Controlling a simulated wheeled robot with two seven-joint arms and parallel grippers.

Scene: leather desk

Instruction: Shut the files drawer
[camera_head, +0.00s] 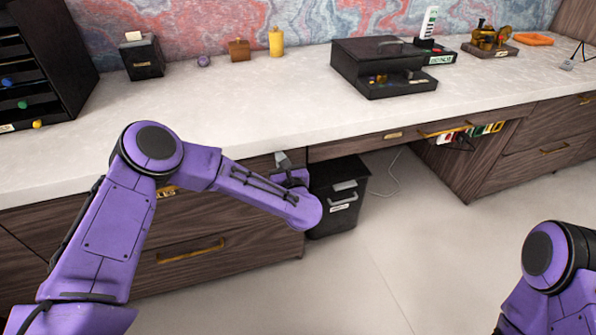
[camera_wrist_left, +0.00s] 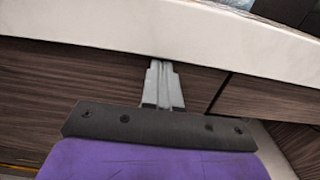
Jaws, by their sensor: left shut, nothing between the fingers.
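The files drawer (camera_head: 225,205) is the dark wood top drawer under the counter, left of the knee space. Its label (camera_head: 167,191) is partly covered by my left arm, with only the last letters showing. Its front stands close under the counter edge, and I see no clear gap. My left gripper (camera_head: 283,159) is shut and empty at the right end of this drawer front. In the left wrist view the shut fingers (camera_wrist_left: 163,85) point at the wood drawer front (camera_wrist_left: 100,80) just below the pale counter; contact cannot be told. My right gripper is out of view.
A lower drawer with a brass handle (camera_head: 190,250) looks closed. A black bin (camera_head: 338,195) stands on the floor right beside the drawers. The pale counter (camera_head: 240,105) overhangs them and holds a black box (camera_head: 380,65). Floor in front is clear.

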